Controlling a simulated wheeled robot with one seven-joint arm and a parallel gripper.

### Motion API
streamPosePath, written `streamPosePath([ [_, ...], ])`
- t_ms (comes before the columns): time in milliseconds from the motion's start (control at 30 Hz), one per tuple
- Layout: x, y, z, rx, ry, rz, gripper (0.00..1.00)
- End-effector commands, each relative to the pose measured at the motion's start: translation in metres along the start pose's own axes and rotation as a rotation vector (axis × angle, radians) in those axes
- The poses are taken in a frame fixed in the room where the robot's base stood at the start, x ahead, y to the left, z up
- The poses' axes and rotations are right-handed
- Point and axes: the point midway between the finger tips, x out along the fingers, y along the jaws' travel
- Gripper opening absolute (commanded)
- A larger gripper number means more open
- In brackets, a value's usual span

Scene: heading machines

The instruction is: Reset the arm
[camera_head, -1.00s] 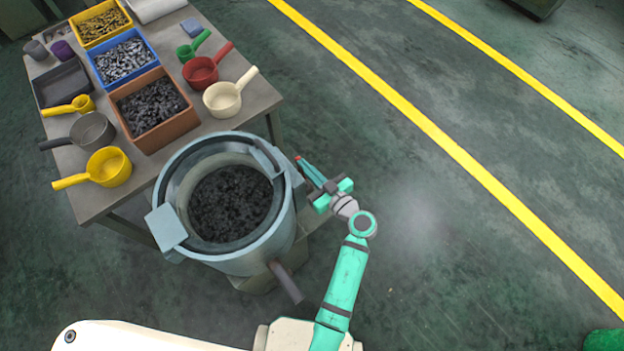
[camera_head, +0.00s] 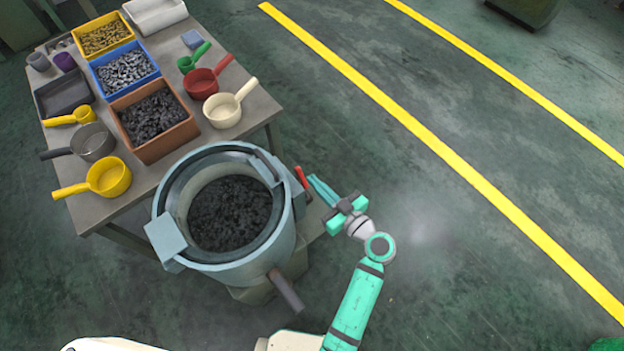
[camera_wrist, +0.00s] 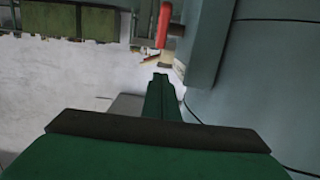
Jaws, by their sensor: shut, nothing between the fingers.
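My gripper (camera_head: 318,187) is at the right side of the round grey-blue machine bowl (camera_head: 170,205), outside its rim, over the floor. Its teal fingers are shut with nothing between them and point up and left toward a red handle (camera_head: 302,179) on the machine's side. In the wrist view the closed fingers (camera_wrist: 161,82) reach up the middle, and the red handle (camera_wrist: 164,25) stands just beyond their tips. The fingers look apart from the handle. The machine's curved wall (camera_wrist: 255,75) fills the right of the wrist view.
The bowl holds dark small parts (camera_head: 230,212). A grey table (camera_head: 240,133) at upper left carries coloured bins, including an orange-brown one (camera_head: 165,148), and several scoops. A pipe (camera_head: 285,291) sticks out of the machine's lower front. Open floor with yellow lines (camera_head: 440,155) lies to the right.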

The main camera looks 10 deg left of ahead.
Motion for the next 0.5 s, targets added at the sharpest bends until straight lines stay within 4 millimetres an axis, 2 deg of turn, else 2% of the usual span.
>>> streamPosePath([
  [200,-0.041,0.004,-0.020,0.000,0.001,0.013,0.00],
  [300,-0.053,0.006,-0.025,0.001,0.001,0.016,0.00],
  [500,-0.065,0.005,-0.031,0.002,0.001,0.016,0.00],
])
